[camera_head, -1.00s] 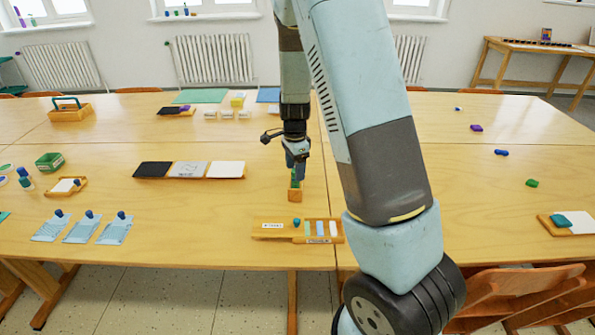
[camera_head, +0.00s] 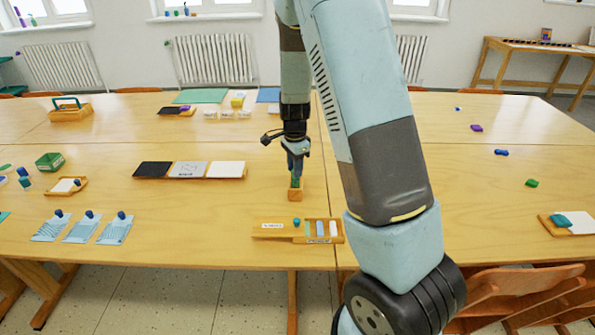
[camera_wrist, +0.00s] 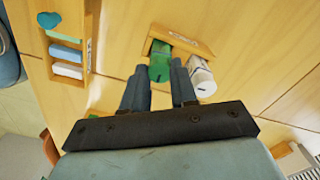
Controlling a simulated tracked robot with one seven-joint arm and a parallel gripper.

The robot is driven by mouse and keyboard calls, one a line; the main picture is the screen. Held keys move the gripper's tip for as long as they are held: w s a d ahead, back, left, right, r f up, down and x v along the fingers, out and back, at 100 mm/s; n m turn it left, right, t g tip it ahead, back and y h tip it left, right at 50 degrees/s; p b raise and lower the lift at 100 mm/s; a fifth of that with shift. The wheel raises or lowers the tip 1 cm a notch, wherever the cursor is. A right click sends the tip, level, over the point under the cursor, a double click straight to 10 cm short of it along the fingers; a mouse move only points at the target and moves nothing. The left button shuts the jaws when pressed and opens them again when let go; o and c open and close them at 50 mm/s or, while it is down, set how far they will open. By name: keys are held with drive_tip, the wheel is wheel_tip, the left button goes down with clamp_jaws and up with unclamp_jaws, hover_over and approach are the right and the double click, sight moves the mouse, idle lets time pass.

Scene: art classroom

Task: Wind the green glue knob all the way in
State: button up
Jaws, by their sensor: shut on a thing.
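The green glue knob (camera_wrist: 160,62) sits between the two fingers of my gripper (camera_wrist: 160,70) in the wrist view. The fingers are closed on its sides and cover part of it. A white cylinder (camera_wrist: 201,78) lies right beside it. Both are at a small wooden holder (camera_wrist: 186,41). In the head view my gripper (camera_head: 296,172) points down at the holder (camera_head: 295,195), and a little of the green knob (camera_head: 296,183) shows below the fingers. How far in the knob is wound cannot be told.
A wooden tray (camera_head: 268,232) with a teal piece and several pale blocks stands in front of the holder. A long board (camera_head: 190,178) with black, grey and white squares lies to the left. Three blue cards with dark knobs are at the front left.

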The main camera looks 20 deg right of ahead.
drive_tip(key=n, duration=1)
drive_tip(key=shift+n, duration=0.3)
drive_tip(key=o, duration=1.5)
drive_tip(key=m, duration=0.5)
drive_tip(key=shift+m, duration=0.3)
drive_tip(key=m, duration=0.6)
drive_tip(key=shift+c, duration=0.3)
